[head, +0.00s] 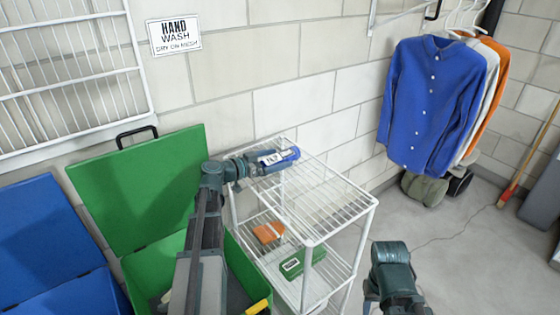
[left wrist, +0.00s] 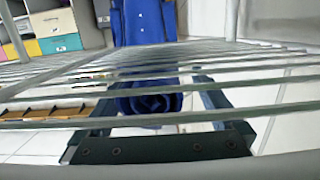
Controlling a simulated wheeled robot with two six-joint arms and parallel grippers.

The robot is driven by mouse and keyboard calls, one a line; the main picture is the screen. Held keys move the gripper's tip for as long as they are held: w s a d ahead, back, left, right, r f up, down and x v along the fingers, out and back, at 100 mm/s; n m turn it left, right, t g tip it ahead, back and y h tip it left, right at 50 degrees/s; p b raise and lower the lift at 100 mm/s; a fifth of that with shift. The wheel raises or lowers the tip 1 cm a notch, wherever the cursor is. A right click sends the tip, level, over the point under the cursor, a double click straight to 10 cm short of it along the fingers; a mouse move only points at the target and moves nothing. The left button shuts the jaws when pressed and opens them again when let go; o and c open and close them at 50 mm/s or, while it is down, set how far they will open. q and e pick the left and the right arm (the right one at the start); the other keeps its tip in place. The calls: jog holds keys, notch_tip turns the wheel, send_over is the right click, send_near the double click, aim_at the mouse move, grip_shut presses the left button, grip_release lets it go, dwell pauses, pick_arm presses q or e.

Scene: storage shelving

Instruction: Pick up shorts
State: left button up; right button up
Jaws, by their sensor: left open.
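A rolled dark blue cloth, which looks like the shorts (head: 292,153), lies at the back of the white wire rack's top shelf. It also shows in the left wrist view (left wrist: 150,103), between the two fingers and partly behind wire bars. My left gripper (head: 278,158) reaches over the back left of the top shelf with its fingers on either side of the blue roll. The gripper is open; I cannot tell whether the fingers touch the cloth. Part of my right arm shows at the bottom right of the head view; its gripper is out of view.
The white wire rack (head: 345,200) holds an orange item (head: 268,232) and a green box (head: 303,262) lower down. An open green bin (head: 140,190) and a blue bin (head: 50,240) stand left. A blue shirt (head: 432,100) hangs at right.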

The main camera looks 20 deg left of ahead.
aim_at(276, 155)
pick_arm(q)
jog(key=c, duration=1.5)
jog(key=shift+r, duration=0.15)
jog(key=shift+c, duration=0.2)
notch_tip(276, 155, up, 18)
jog(key=p, duration=1.8)
